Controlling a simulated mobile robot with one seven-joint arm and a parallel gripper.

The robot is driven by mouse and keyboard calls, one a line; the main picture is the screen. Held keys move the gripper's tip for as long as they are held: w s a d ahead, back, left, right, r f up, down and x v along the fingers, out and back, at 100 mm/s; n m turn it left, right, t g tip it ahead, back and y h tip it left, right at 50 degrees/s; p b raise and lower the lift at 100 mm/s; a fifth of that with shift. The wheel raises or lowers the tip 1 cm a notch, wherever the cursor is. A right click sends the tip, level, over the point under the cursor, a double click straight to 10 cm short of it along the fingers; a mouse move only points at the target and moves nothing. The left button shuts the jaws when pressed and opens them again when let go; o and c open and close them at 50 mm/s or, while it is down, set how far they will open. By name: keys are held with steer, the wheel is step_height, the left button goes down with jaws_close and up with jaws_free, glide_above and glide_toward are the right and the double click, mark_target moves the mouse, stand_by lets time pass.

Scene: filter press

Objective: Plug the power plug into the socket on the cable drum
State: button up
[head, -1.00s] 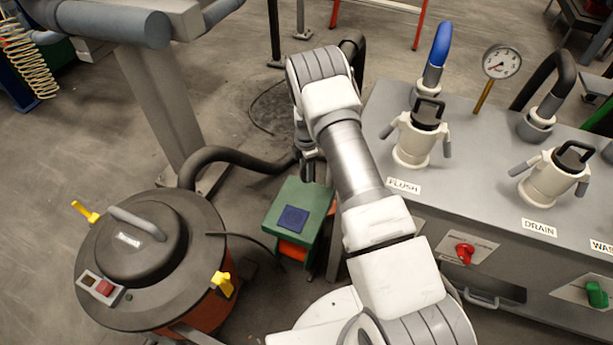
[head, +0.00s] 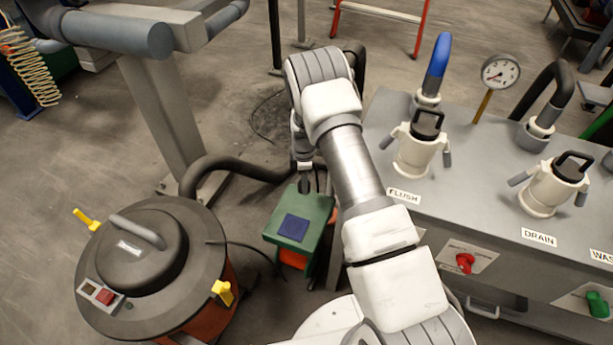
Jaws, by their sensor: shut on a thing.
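The cable drum (head: 318,213) stands on the floor near the middle of the head view. It has a green top with a square blue socket cover (head: 293,228) that looks closed, and orange shows below. My gripper (head: 304,182) points down at the drum's far left edge, beyond the blue cover. It is small and partly hidden behind my arm. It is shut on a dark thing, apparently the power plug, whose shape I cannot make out. I cannot tell whether it touches the drum.
A round vacuum (head: 150,265) with yellow clips stands left, its black hose (head: 240,163) running behind the drum. A thin black cable (head: 255,247) runs from the vacuum towards the drum. A grey bench (head: 470,190) with valve fittings stands right. Open floor (head: 80,150) lies at left.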

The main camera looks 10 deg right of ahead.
steer(key=s+a+f+m, duration=0.1)
steer(key=s+a+m, duration=0.4)
steer(key=m, duration=0.9)
steer(key=shift+s+f+m, duration=0.25)
steer(key=shift+s+m, duration=0.05)
steer(key=shift+s, duration=1.2)
steer(key=shift+a+f, duration=0.1)
steer(key=shift+f, duration=0.05)
steer(key=shift+f+b, duration=1.9)
steer(key=shift+f, duration=0.85)
steer(key=shift+f+b, duration=0.6)
steer(key=shift+b, duration=0.2)
steer(key=o, duration=1.3)
steer(key=shift+o, duration=0.2)
steer(key=shift+r, duration=0.15)
